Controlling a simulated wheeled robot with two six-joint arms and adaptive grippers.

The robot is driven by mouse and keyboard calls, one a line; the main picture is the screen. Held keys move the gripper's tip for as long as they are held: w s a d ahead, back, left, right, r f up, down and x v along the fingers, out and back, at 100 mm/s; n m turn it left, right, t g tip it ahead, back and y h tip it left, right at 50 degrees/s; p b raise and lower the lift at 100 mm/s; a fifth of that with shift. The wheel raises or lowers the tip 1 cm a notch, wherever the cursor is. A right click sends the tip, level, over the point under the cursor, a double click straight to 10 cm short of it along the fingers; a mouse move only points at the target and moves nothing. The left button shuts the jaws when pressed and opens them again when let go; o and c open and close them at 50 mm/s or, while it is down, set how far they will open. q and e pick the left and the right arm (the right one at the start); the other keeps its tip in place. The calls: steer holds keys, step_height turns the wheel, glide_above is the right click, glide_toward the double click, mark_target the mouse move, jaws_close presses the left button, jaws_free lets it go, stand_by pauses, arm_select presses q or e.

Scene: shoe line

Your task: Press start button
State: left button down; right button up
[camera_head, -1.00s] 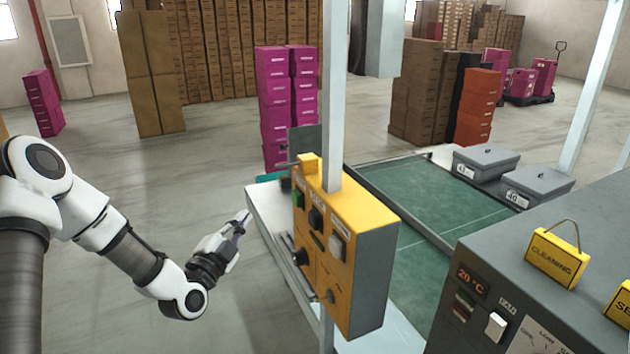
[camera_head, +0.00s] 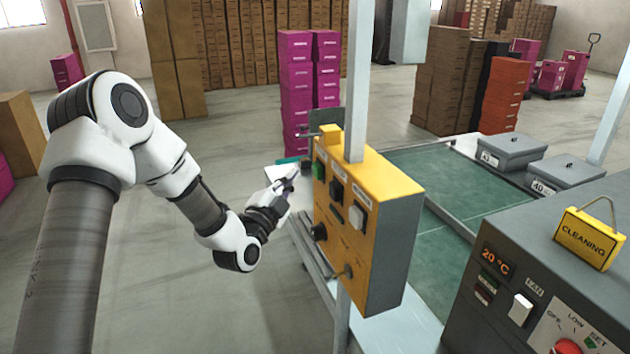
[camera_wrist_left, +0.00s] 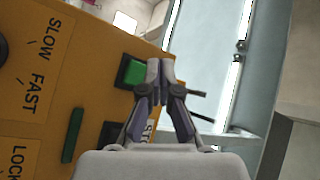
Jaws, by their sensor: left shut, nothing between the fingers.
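The yellow control box (camera_head: 362,245) is fixed to a pale post. A green button (camera_head: 319,170) sits near the top left of its front panel, with black and white switches beside it. My left gripper (camera_head: 291,178) is shut and empty, just left of the green button, with a small gap in the head view. In the left wrist view the shut fingertips (camera_wrist_left: 160,70) appear beside the green button (camera_wrist_left: 131,72) and partly overlap the panel's edge. Whether they touch it cannot be told. My right gripper is out of view.
A grey machine (camera_head: 540,270) with a temperature display and a yellow cleaning sign (camera_head: 588,238) stands at the right. A green conveyor (camera_head: 460,200) with grey lidded boxes lies behind the control box. Magenta boxes (camera_head: 297,95) stand farther back. Floor left of the box is clear.

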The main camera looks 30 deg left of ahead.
mark_target(317, 171)
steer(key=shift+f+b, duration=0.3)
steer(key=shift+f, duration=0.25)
arm_select(q)
steer(key=shift+w+d, duration=0.65)
steer(key=shift+w, duration=0.2)
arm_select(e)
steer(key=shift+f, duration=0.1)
arm_select(q)
steer(key=shift+w+d, duration=0.3)
steer(key=shift+w, duration=0.05)
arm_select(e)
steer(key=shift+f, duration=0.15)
